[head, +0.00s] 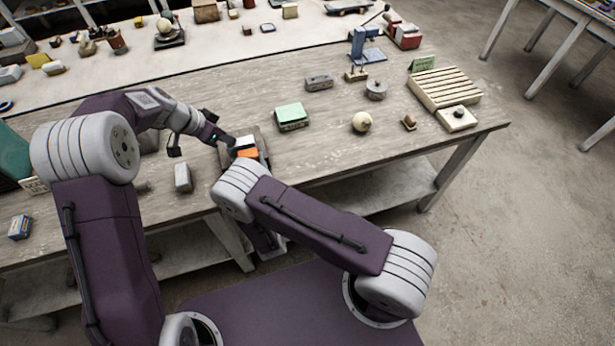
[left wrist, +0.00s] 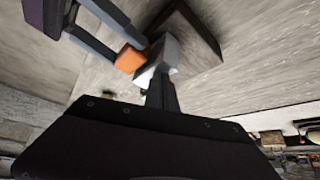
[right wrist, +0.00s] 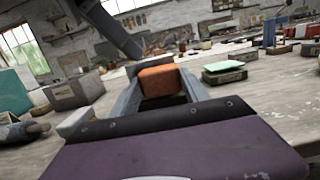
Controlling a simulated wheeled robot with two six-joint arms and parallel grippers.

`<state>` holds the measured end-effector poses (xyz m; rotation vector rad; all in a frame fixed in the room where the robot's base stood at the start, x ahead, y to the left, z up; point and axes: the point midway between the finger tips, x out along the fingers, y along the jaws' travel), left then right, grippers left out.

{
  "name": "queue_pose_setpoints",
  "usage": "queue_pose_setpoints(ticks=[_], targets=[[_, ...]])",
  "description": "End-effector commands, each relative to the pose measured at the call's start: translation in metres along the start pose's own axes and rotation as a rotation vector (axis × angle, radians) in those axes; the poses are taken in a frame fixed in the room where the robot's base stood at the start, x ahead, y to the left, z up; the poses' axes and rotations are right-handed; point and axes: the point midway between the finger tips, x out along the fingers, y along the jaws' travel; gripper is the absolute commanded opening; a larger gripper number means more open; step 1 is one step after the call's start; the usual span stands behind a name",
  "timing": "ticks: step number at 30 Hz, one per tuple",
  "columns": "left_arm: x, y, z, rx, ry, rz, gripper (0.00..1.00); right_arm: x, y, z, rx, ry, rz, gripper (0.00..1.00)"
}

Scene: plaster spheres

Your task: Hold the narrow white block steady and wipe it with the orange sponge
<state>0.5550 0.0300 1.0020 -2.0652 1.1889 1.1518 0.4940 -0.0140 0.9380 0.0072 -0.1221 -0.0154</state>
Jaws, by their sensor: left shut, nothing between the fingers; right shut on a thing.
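The narrow white block (head: 244,142) is by the tip of my left gripper (head: 231,142). In the left wrist view the white block (left wrist: 163,58) lies just ahead of the left fingertips (left wrist: 160,84), which are shut with nothing between them; whether they touch it I cannot tell. My right gripper (right wrist: 158,92) is shut on the orange sponge (right wrist: 158,80). The sponge (head: 248,153) is right beside the white block, and in the left wrist view the orange sponge (left wrist: 129,59) seems to meet its side. My right forearm hides part of this spot in the head view.
Another pale block (head: 183,178) stands to the left on the table. A green-topped box (head: 291,116), a cream ball (head: 362,122) and a slatted rack (head: 444,87) stand to the right. The tabletop between them is clear.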

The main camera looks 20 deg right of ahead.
Motion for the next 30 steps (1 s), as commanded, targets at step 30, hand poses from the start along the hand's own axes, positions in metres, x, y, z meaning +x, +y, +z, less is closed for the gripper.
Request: queue_pose_setpoints(ticks=[30], targets=[[0.004,0.004,0.005,-0.002,-0.010,0.012,0.00,0.006,0.014,-0.001,0.000,-0.001,-0.001,0.03]])
